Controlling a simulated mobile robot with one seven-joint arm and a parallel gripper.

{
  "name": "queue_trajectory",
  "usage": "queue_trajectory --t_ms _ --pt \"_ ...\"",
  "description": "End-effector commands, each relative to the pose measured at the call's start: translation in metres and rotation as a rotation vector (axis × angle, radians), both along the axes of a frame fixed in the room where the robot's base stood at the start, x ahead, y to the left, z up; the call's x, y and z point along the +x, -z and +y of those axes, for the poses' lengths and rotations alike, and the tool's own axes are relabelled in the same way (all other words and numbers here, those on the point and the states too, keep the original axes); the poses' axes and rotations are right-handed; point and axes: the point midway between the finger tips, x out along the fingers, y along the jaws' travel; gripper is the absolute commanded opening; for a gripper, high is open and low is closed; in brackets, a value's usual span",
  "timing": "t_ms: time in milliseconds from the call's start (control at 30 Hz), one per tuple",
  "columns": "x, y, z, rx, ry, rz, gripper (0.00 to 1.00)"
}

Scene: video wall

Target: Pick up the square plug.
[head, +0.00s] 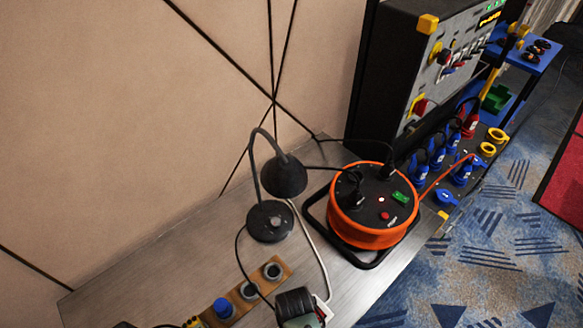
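No plug stands out clearly as square. A black plug (354,195) with a cable sits in the top of the orange cable reel (368,238), and a second black plug (386,174) sits near the reel's back edge. A dark ribbed object (295,302) lies at the bottom edge beside a white block with a white cable (323,309); its lower part is cut off, and I cannot tell what it is. Several blue plugs (420,168) stand in a dark socket panel right of the reel. My gripper is not in view.
A black desk lamp (270,222) stands left of the reel on the grey metal bench (165,265). A wooden strip with round sockets (248,291) lies in front. A tall dark cabinet (395,75) stands behind. The bench's left part is clear.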

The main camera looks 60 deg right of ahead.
Motion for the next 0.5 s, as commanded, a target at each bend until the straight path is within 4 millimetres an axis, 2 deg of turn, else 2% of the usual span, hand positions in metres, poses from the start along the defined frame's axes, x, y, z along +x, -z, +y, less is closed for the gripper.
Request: queue_trajectory --t_ms 67,500 --pt "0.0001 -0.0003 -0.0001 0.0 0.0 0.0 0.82" --pt "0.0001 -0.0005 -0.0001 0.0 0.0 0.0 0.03"
